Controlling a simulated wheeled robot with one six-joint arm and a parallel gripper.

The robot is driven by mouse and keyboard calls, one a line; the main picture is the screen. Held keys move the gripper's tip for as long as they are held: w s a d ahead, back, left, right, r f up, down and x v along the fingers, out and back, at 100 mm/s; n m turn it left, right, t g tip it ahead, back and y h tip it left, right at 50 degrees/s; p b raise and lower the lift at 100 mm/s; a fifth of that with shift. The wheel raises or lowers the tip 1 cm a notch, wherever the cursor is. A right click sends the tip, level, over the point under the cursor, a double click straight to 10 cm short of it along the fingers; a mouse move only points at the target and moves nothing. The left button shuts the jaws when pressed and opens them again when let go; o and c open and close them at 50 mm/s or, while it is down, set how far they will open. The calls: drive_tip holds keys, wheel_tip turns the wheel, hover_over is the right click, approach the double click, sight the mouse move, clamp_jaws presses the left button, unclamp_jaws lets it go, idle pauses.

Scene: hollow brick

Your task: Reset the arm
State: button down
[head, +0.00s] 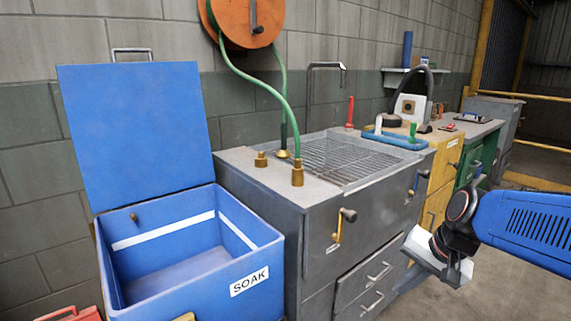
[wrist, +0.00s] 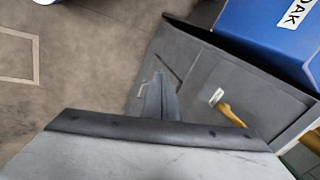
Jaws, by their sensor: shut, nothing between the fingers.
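My gripper (head: 432,262) is at the right of the head view, at the end of my blue arm. It hangs in front of the grey sink cabinet, apart from it as far as I can tell. In the wrist view its narrow dark fingers (wrist: 160,98) are together and hold nothing. The broad grey gripper body fills the bottom of that view and hides what lies behind it.
An open blue box (head: 190,250) labelled SOAK stands left of the grey sink cabinet (head: 330,240). The cabinet's handles stick out. A blue tray (head: 397,139) sits on the yellow cabinet (head: 440,175) beyond. Bare floor (head: 510,285) lies at the lower right.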

drive_tip(key=s+d+n+t+h, duration=0.1)
drive_tip(key=s+n+h, duration=0.1)
drive_tip(key=s+n, duration=0.5)
drive_tip(key=shift+s+d+h, duration=0.3)
drive_tip(key=shift+s+d, duration=0.05)
drive_tip(key=shift+s, duration=2.3)
